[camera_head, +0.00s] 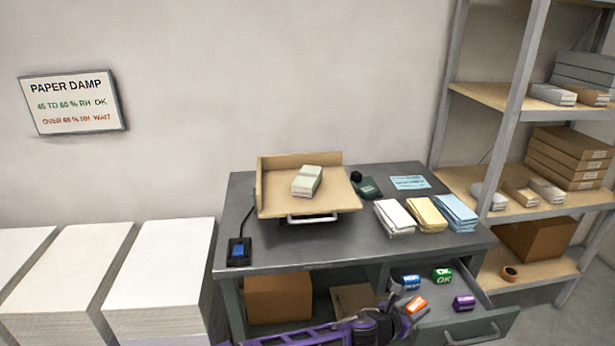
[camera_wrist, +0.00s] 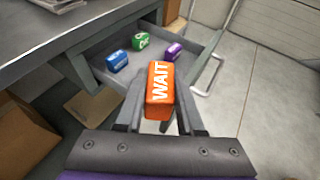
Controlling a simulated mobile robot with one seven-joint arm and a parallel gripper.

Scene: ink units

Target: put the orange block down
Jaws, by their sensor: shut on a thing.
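The orange block (camera_wrist: 158,92), marked WAIT, is between the two fingers of my gripper (camera_wrist: 160,108) in the wrist view. My gripper is shut on it. In the head view the orange block (camera_head: 416,304) shows at the end of my purple arm, overlapping the open drawer (camera_head: 487,314). Its height over the drawer is hard to tell. In the wrist view the drawer (camera_wrist: 196,82) lies beyond the block. My gripper (camera_head: 411,311) partly covers the drawer's left side in the head view.
The drawer holds a blue block (camera_head: 411,282), a green OK block (camera_head: 442,274) and a purple block (camera_head: 463,303). The grey desk (camera_head: 265,262) above carries a wooden tray (camera_head: 345,205) and paper pads (camera_head: 427,214). Paper stacks (camera_head: 160,280) stand left; shelves (camera_head: 500,95) stand right.

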